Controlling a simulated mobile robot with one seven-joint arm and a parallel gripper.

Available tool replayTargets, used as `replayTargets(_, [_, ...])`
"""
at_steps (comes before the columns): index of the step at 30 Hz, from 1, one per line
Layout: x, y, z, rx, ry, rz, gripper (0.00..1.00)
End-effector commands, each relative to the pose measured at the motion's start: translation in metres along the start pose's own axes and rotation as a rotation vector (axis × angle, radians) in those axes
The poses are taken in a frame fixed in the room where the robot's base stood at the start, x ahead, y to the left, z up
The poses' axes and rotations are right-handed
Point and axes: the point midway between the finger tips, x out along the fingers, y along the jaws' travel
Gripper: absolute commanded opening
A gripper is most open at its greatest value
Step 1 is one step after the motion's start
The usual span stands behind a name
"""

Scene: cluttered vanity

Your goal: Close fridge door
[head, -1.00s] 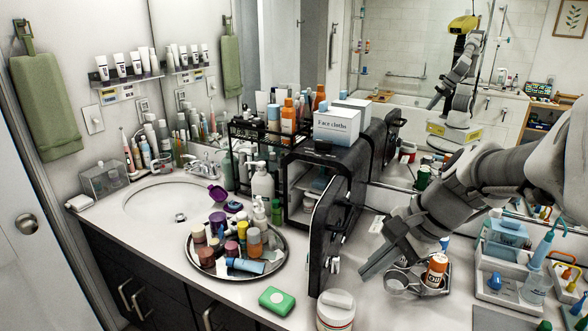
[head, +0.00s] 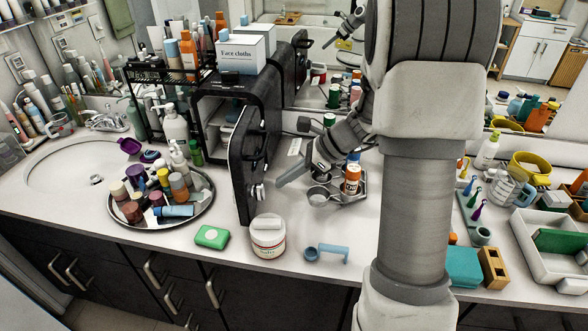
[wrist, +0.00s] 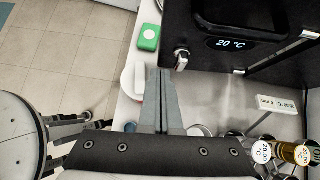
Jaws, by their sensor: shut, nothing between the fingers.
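The small black fridge (head: 210,118) stands on the counter, with part of its inside showing. Its black door (head: 247,150) stands open, swung out toward the front of the counter. A small silver handle (head: 259,191) is on the door's right-facing outer side. In the wrist view the black door (wrist: 205,58) fills the upper right, with a "20 °C" display and the silver handle (wrist: 181,60). My gripper (head: 280,184) is shut and empty, just right of the door's outer side near the handle. In the wrist view its fingertips (wrist: 163,72) are close to the handle; contact cannot be told.
A white jar (head: 268,240) and a green soap bar (head: 211,237) sit in front of the door. A round tray (head: 203,209) of bottles is left of it. A face cloths box (head: 240,52) tops the fridge.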

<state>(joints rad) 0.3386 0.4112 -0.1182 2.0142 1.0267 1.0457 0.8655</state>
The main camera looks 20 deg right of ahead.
Motion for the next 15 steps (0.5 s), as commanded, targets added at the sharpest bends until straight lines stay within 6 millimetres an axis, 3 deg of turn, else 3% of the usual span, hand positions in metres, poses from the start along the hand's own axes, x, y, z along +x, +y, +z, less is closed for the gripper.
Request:
replayTargets(6, [0.046,0.001,0.002,-0.001,0.002,0.005,0.00])
replayTargets(15, [0.067,0.000,0.027,-0.002,0.001,0.000,0.00])
